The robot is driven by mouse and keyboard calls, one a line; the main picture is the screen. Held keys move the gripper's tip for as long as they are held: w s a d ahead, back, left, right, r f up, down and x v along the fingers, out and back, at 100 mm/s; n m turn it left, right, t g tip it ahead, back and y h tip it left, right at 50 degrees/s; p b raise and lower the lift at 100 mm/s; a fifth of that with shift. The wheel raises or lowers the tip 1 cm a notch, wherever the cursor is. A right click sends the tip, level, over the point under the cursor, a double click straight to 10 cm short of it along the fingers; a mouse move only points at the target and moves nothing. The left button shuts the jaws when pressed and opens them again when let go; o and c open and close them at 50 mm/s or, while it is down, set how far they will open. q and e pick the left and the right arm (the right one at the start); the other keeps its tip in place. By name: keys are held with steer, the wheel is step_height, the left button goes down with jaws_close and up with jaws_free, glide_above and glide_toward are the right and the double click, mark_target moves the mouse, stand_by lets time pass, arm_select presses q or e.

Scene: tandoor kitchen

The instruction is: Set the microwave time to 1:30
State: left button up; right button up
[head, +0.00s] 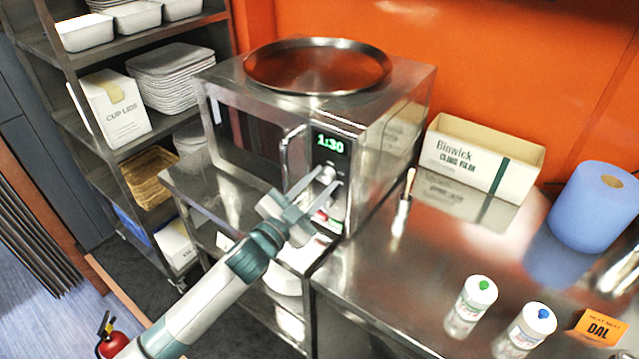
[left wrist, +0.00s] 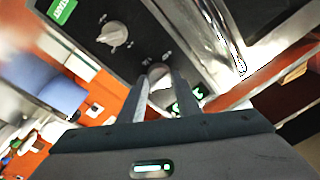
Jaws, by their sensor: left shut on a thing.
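The steel microwave (head: 375,125) stands on a metal counter, its door shut. Its green display (head: 328,143) reads 1:30 in the head view; part of the display (left wrist: 190,97) shows behind a finger in the left wrist view. My left gripper (head: 327,180) is at the control panel, its fingers on either side of the upper knob (head: 326,173), just below the display. The left wrist view shows this round knob (left wrist: 161,74) between the fingertips, gripped. A second knob (left wrist: 113,34) and a green button (left wrist: 61,10) show farther along the panel. My right gripper is out of view.
A round steel tray (head: 318,68) lies on top of the microwave. A cling film box (head: 480,160), a blue paper roll (head: 592,207) and two lidded bottles stand on the counter at right. Shelves with white trays are at left. The counter's front middle is clear.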

arm_select(q)
steer(key=o, duration=1)
steer(key=shift+b+v, duration=2.85)
steer(key=shift+v, duration=5.9)
